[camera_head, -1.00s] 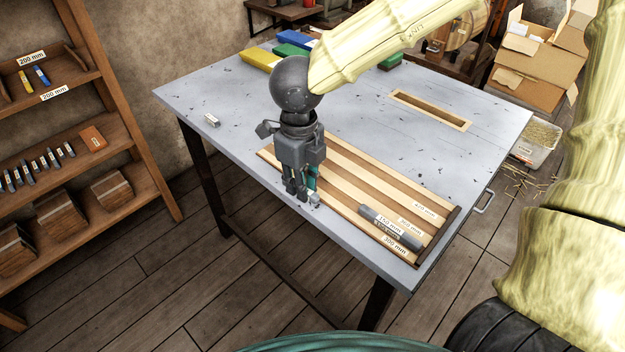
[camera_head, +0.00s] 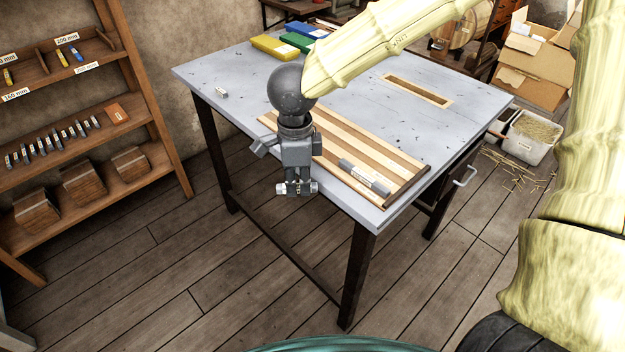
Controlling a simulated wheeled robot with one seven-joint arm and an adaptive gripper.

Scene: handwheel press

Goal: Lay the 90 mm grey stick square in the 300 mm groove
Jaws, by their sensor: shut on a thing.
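My gripper (camera_head: 297,186) is shut on a short grey stick (camera_head: 311,188), which lies crosswise in the jaws with an end showing on each side. Its length label is too small to read. The gripper hangs in front of the table's front edge in the picture, left of and nearer than the grooved board (camera_head: 405,153). The board has several long grooves between light wooden strips. A longer grey stick (camera_head: 364,176) with a white label lies along its front part, near the right end. The groove labels cannot be read now; earlier, a 300 mm label showed at the front right.
Yellow (camera_head: 272,47), blue (camera_head: 303,30) and green boxes stand at the back. A framed slot (camera_head: 418,90) is at the right rear. A shelf (camera_head: 75,115) stands left.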

